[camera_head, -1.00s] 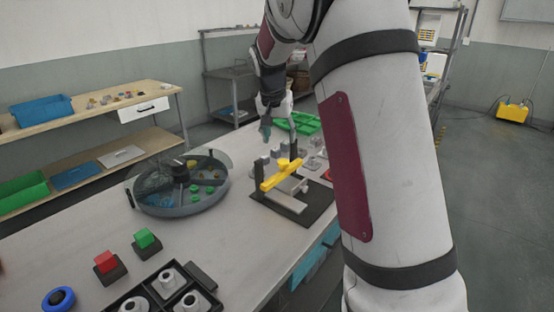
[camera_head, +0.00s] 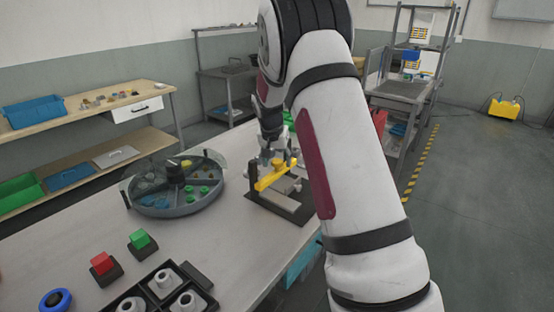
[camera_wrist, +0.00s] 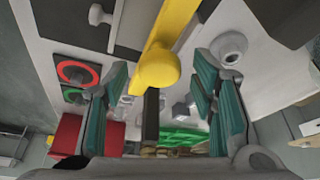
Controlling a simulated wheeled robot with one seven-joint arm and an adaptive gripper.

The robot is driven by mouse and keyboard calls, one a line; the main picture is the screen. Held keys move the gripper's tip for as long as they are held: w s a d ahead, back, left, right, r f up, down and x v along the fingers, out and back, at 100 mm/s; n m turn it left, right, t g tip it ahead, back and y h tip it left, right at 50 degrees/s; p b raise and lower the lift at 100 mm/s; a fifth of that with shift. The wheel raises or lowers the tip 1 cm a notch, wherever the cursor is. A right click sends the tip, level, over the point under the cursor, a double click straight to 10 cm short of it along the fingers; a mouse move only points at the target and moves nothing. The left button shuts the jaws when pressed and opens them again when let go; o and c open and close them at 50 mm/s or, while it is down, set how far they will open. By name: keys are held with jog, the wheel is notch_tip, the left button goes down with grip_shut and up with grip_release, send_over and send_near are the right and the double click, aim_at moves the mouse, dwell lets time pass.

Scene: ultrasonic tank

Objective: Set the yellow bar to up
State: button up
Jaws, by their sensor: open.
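The yellow bar (camera_head: 276,173) is mounted on a fixture with a dark base plate (camera_head: 290,206) on the table. In the head view it lies roughly level, slightly tilted. In the wrist view the bar (camera_wrist: 163,45) runs from the top to a rounded end between my fingers. My gripper (camera_wrist: 163,95) is open, with one teal-padded finger on each side of the bar's end and gaps to both. In the head view my gripper (camera_head: 276,152) is just above and behind the bar, and its fingertips are partly hidden.
A round divided tray (camera_head: 165,208) with a clear cover stands left of the fixture. A red button (camera_head: 102,264), a green button (camera_head: 140,240) and a black holder (camera_head: 160,290) are nearer. In the wrist view a grey round knob (camera_wrist: 229,46) is close to the right finger.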

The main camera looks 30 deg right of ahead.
aim_at(277, 162)
jog(key=shift+c, duration=0.2)
grip_shut()
jog(key=shift+w+r, duration=0.1)
jog(key=shift+r, duration=3)
jog(key=shift+o, duration=0.2)
grip_release()
jog(key=shift+r, duration=0.1)
